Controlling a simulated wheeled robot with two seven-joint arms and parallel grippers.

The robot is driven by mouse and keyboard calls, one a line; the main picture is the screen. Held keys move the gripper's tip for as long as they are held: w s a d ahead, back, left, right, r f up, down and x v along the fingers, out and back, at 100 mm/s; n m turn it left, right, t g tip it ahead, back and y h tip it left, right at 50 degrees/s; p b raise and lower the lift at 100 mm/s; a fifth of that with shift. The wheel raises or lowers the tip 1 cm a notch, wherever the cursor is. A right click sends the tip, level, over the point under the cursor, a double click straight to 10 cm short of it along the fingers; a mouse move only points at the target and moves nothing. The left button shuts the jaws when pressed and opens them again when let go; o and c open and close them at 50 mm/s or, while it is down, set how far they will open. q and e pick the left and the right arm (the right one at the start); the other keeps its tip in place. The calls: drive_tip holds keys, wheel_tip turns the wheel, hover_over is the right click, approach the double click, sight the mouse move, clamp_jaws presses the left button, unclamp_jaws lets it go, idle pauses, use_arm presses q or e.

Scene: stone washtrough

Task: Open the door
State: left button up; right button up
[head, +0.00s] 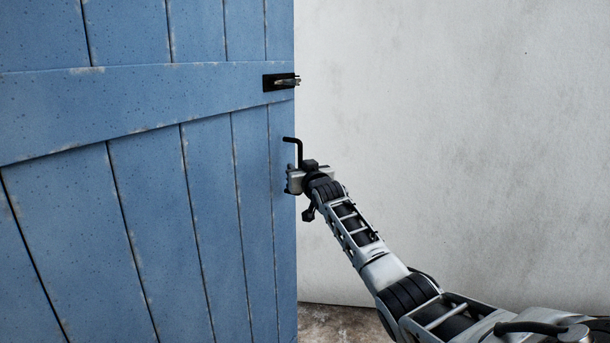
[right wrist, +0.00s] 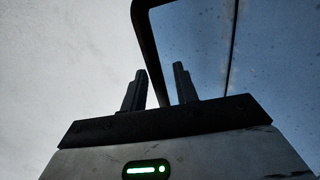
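The blue plank door (head: 150,200) fills the left of the head view, its free edge near the middle. A pale wall shows past that edge, with no door frame in view. A black bent bar handle (head: 299,148) is at the door's edge; it also shows in the right wrist view (right wrist: 143,35). My right gripper (head: 290,180) is at the handle's lower part. In the right wrist view its two fingers (right wrist: 160,88) stand apart, with the bar showing in the gap between them; contact is not clear. My left gripper is not in view.
A dark latch (head: 280,82) sits on the door's cross plank, above the handle. The pale wall (head: 460,130) fills the right side. A strip of brown floor (head: 338,318) shows below it. My right arm reaches in from the lower right.

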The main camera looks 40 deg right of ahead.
drive_tip(key=v, duration=1.6)
drive_tip(key=shift+w, duration=0.1)
